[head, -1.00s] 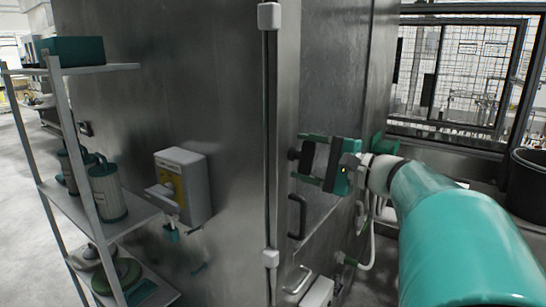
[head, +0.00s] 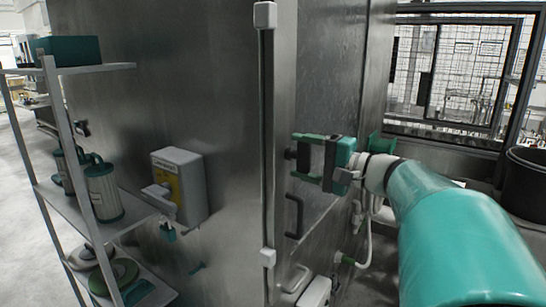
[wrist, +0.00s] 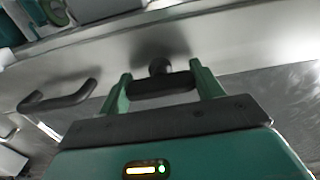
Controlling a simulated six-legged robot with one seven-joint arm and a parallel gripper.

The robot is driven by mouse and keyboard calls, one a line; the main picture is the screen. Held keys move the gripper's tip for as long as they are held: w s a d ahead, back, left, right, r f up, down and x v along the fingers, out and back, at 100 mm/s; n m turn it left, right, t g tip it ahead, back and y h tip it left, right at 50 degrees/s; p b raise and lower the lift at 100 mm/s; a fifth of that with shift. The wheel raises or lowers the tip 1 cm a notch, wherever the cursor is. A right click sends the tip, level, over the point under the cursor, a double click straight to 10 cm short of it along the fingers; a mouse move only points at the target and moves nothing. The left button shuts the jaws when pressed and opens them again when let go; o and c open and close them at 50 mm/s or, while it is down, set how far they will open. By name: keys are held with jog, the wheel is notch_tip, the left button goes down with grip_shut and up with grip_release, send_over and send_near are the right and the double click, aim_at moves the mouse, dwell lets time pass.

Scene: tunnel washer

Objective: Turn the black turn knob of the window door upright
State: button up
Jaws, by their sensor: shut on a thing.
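The black turn knob (wrist: 160,84) is a dark bar on a short round stem on the steel window door (head: 325,110). My gripper (wrist: 163,88) is shut on it, with one green finger at each end of the bar. In the head view my gripper (head: 304,157) reaches in from the right, one finger above the other. The knob (head: 302,158) there stands roughly upright between the fingers, partly hidden by them. In the wrist view the bar runs nearly in line with the door's black handle.
The black pull handle (head: 294,215) is on the door just below my gripper. A vertical rod (head: 268,150) runs left of it. A grey control box (head: 181,185) and a shelf rack (head: 75,195) stand further left. A black bin (head: 527,190) is at the right.

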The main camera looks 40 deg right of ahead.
jog(key=o, duration=1)
jog(key=v, duration=1.3)
jog(key=shift+s, duration=0.4)
